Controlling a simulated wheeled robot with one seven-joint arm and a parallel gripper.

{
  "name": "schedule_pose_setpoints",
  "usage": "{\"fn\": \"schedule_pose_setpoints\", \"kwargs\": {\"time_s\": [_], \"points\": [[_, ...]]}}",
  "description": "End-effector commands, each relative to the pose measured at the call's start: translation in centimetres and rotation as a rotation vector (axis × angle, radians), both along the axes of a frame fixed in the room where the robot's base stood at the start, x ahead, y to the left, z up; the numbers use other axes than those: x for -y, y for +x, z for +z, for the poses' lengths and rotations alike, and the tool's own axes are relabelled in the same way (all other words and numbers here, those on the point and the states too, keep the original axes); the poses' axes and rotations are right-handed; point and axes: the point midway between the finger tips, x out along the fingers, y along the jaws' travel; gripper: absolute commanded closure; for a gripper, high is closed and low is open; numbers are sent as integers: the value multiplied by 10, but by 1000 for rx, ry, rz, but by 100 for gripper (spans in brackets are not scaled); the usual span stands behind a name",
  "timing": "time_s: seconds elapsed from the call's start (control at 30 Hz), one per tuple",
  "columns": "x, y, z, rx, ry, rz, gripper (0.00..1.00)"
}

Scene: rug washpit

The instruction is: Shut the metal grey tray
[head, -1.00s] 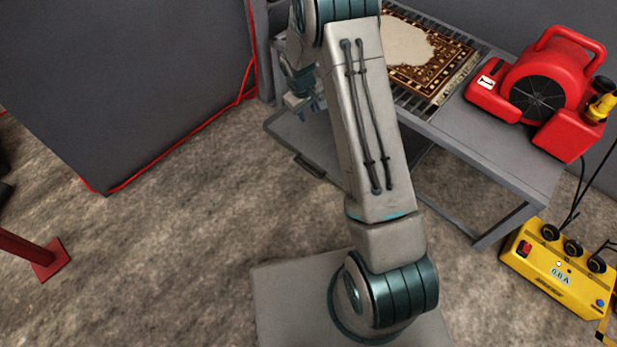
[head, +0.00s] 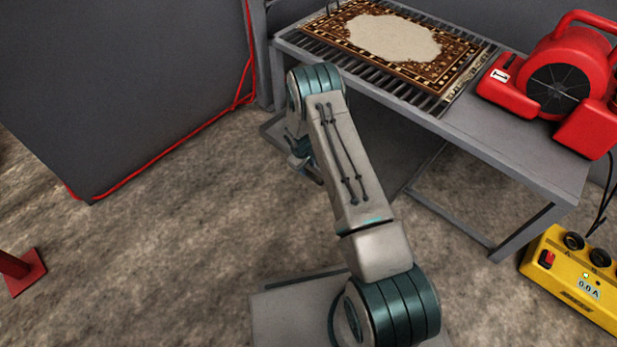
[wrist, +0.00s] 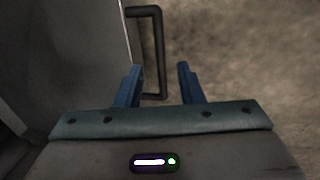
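The metal grey tray (head: 270,127) sits low under the steel table, pulled out at its left front; my arm hides much of it in the head view. In the wrist view the tray (wrist: 70,50) fills the left side. Its dark bar handle (wrist: 159,35) stands off its front edge. My gripper (wrist: 160,67) is open, with its two blue fingers apart and the near part of the handle between them; I cannot tell whether either finger touches it. In the head view my gripper (head: 305,168) is small and partly hidden by my arm, beside the tray's front.
A patterned rug (head: 400,40) lies on the slatted table (head: 500,145). A red blower (head: 555,85) stands on its right end. A yellow power box (head: 575,280) is on the floor at right. A dark panel (head: 120,90) stands at left. The floor between is free.

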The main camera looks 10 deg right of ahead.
Motion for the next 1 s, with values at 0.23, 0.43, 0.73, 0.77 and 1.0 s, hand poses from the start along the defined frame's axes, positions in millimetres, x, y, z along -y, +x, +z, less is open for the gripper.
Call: {"fn": "schedule_pose_setpoints", "kwargs": {"time_s": [0.23,0.43,0.73,0.77,1.0], "points": [[7,5,-45,0,0,-1,66],[9,6,-55,0,0,-1,66],[9,7,-55,0,0,-1,71],[9,7,-55,0,0,-1,80],[9,7,-55,0,0,-1,100]]}}
